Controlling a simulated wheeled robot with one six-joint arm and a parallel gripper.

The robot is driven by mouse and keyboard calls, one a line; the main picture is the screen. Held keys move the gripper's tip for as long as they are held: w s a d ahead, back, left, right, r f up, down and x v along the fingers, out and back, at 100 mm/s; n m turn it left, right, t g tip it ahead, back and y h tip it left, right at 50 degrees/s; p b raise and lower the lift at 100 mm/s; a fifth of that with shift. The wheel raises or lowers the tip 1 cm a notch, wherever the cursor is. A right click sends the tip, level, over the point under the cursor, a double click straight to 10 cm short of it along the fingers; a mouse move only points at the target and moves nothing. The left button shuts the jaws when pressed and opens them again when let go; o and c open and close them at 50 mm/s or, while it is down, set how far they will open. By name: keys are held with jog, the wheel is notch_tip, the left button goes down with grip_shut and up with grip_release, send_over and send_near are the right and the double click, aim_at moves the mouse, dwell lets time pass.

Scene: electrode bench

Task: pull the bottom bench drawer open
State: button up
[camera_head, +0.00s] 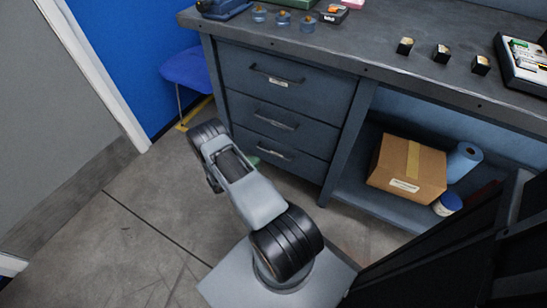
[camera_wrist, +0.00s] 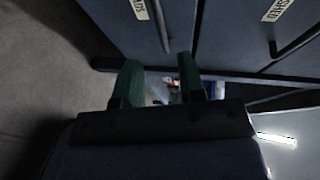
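The bottom drawer (camera_head: 302,166) is the lowest of three dark grey-blue drawers under the bench; it looks closed, flush with the others. Its dark bar handle (camera_head: 276,153) shows just right of my arm. In the wrist view, a drawer front beside the floor, seemingly the bottom drawer (camera_wrist: 112,22), has a pale label and a handle (camera_wrist: 161,28). My gripper (camera_wrist: 160,62) has two green fingers standing apart, with nothing held. The handle's near end lines up with the gap between the fingertips; I cannot tell the depth between them. In the head view my arm mostly hides the gripper.
The middle drawer (camera_head: 283,120) and top drawer (camera_head: 287,80) above are closed. Right of them, an open shelf holds a cardboard box (camera_head: 408,168) and a blue roll (camera_head: 463,160). A blue chair (camera_head: 188,70) stands left of the bench. The floor (camera_head: 150,225) in front is clear.

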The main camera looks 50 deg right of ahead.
jog(key=b+x, duration=0.2)
jog(key=x, duration=0.9)
grip_shut()
